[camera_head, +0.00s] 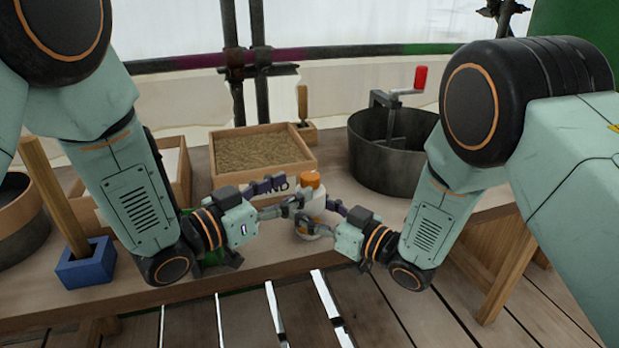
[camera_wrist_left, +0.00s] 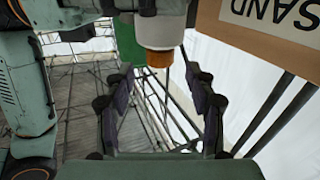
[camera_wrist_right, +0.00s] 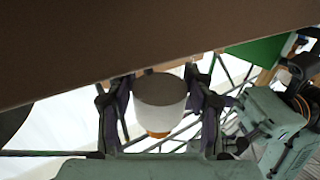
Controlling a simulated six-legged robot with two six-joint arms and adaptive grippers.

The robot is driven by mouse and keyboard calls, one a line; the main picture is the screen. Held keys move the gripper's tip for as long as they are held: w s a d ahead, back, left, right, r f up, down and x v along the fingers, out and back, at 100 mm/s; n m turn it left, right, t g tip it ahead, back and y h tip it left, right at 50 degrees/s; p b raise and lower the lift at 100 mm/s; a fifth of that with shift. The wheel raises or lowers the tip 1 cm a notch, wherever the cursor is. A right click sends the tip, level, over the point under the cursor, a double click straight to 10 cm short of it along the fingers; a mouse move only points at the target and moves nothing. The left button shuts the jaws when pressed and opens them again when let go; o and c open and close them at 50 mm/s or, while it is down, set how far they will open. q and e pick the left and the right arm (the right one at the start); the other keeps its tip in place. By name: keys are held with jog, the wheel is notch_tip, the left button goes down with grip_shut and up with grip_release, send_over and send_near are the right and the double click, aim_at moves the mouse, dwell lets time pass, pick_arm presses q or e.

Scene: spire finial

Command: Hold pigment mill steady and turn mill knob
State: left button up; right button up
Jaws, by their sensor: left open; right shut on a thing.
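The pigment mill (camera_head: 311,205) stands near the front edge of the bench, with a pale body and an orange mill knob (camera_head: 312,180) on top. My right gripper (camera_head: 320,217) is shut on the mill's body; in the right wrist view the white and grey body (camera_wrist_right: 160,98) sits between its fingers, with the knob (camera_wrist_right: 158,134) partly hidden. My left gripper (camera_head: 290,194) is open to the left of the mill. In the left wrist view the knob (camera_wrist_left: 158,59) lies ahead of the spread fingers, near the gap between their tips. The fingers hide part of the mill.
A wooden sand box (camera_head: 262,150) stands behind my left gripper. A dark pot (camera_head: 385,155) with a red-handled crank stands back right. A blue block (camera_head: 86,264) with a wooden handle stands at the left. The bench's front edge runs just below the grippers.

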aim_at(309, 174)
pick_arm(q)
jog(key=x, duration=0.5)
jog(key=shift+w+d, duration=0.2)
jog(key=shift+w, duration=0.05)
jog(key=shift+c, duration=0.2)
grip_shut()
dwell(0.3)
jog(key=m+g+h, duration=0.3)
jog(key=g, duration=0.1)
jog(key=shift+r, duration=0.1)
jog(key=shift+m+g+h, duration=0.45)
jog(key=shift+m+g, duration=0.65)
jog(key=shift+g, duration=0.5)
jog(key=shift+m+g+h, duration=0.45)
jog(key=shift+m+g, duration=0.65)
jog(key=shift+g, duration=0.5)
jog(key=shift+m+g, duration=0.3)
